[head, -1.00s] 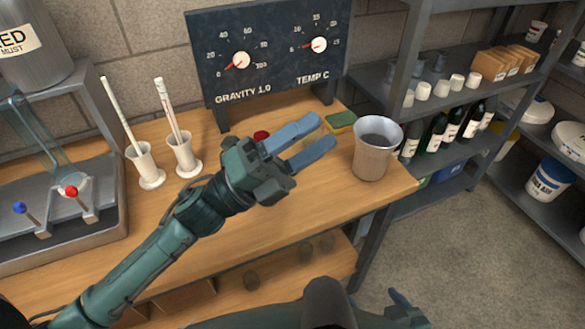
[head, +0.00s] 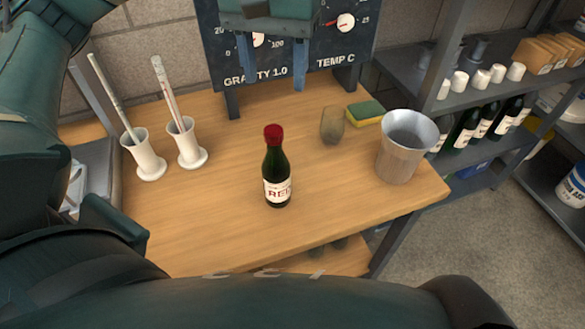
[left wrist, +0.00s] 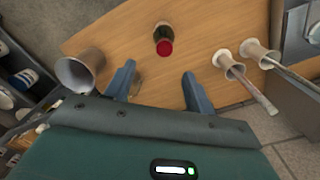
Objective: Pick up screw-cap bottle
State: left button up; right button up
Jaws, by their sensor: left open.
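The screw-cap bottle (head: 277,172) is small, dark green, with a red cap and a white label reading "RED". It stands upright on the wooden bench (head: 220,230) in the head view. My left gripper (head: 272,68) hangs at the top of the head view, in front of the gauge board, fingers down, apart and empty. In the left wrist view the bottle (left wrist: 162,32) shows beyond the gap between the two blue fingers (left wrist: 159,78), apart from them. My right gripper is not seen.
A metal cup (head: 405,148) stands at the bench's right end, near a green-yellow sponge (head: 365,112) and a brownish tumbler (head: 332,125). Two white cylinder stands (head: 188,146) are at left. The gauge board (head: 350,55) is behind. Shelves (head: 500,80) stand at right.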

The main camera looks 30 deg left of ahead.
aim_at(273, 130)
pick_arm(q)
jog(key=f, duration=0.7)
jog(key=shift+a+f, duration=0.25)
jog(key=shift+f, duration=0.05)
jog(key=shift+s+a+f+p, duration=0.1)
jog(key=shift+f+p, duration=0.2)
jog(key=shift+f, duration=1.05)
jog(key=shift+a+f+p, duration=0.1)
jog(key=shift+f+p, duration=0.2)
jog(key=shift+f, duration=1)
jog(key=shift+c, duration=0.4)
grip_shut()
jog(key=shift+r, duration=0.1)
